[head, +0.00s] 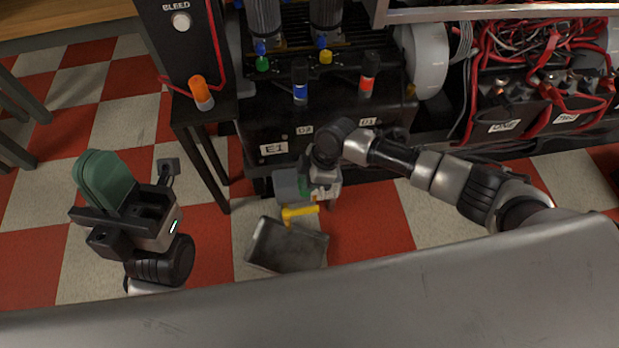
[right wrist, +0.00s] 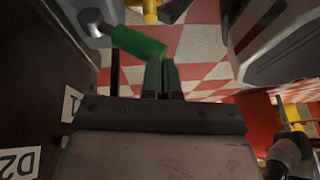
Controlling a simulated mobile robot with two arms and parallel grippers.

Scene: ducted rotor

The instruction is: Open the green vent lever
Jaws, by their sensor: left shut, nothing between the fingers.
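The green vent lever (right wrist: 138,41) shows in the right wrist view as a green grip on a metal pivot (right wrist: 92,18) beside the dark panel. Its free end points right and down, just beyond my right fingertips. My right gripper (right wrist: 161,66) has its two fingers together with nothing seen between them; I cannot tell whether they touch the lever. In the head view my right gripper (head: 318,188) is low in front of the cabinet, and a small green patch there is mostly hidden. My left gripper (head: 105,182) is shut and empty over the floor at the left.
A yellow handle (head: 300,213) and a grey metal tray (head: 287,266) are below my right gripper. Red-wired batteries (head: 510,100) stand at the right.

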